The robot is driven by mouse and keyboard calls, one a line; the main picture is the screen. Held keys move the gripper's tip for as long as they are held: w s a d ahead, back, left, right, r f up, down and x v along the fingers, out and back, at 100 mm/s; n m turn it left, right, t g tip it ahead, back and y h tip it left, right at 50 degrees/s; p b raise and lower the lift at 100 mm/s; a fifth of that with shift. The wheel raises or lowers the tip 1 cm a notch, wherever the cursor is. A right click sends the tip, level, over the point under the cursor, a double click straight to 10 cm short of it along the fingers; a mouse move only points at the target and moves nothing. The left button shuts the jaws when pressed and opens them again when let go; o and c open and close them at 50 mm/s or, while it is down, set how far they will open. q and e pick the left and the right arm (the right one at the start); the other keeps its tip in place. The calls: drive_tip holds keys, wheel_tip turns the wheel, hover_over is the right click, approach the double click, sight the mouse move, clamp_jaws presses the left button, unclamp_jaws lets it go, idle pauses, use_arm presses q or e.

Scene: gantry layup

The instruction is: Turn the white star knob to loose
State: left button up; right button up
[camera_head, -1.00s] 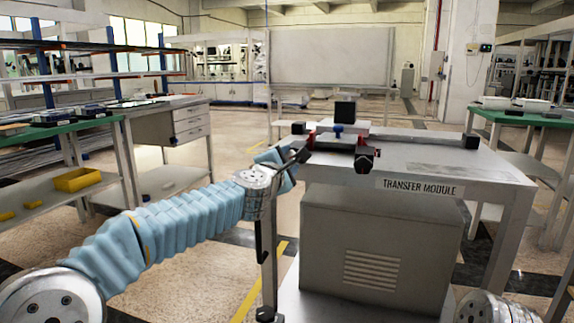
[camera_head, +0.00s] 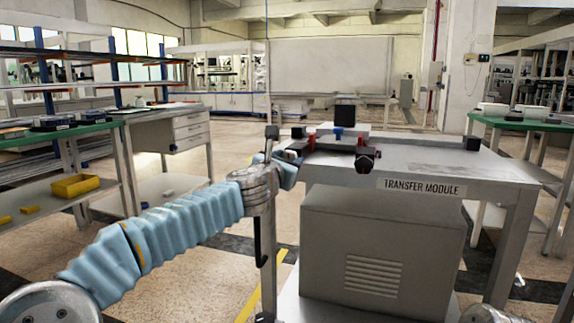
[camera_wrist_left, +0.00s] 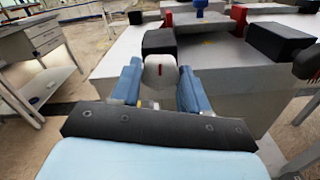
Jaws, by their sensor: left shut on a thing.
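The white star knob (camera_wrist_left: 160,72) with a red mark on its face shows in the left wrist view, in front of a black block at the table edge. The red mark stands about upright in that view. My left gripper (camera_wrist_left: 161,88) has one blue finger on each side of the knob and is shut on it. In the head view my left gripper (camera_head: 287,172) is at the left front corner of the transfer module table (camera_head: 420,184). My right gripper is not in view.
A fixture with red clamps (camera_head: 362,151) and a blue piece (camera_head: 337,133) sits on the table close to my left gripper. A green-topped bench (camera_head: 60,131) is at the left, with floor between.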

use_arm(q)
drive_tip(key=shift+f+n, duration=0.2)
drive_tip(key=shift+n, duration=0.4)
drive_tip(key=o, duration=1.1)
drive_tip(key=shift+r, duration=0.1)
drive_tip(key=shift+c, duration=0.2)
drive_tip(key=shift+s, duration=0.1)
drive_tip(key=b+v, duration=0.3)
drive_tip(key=v, duration=1)
drive_tip(key=shift+s, duration=0.25)
drive_tip(key=shift+a, duration=0.1)
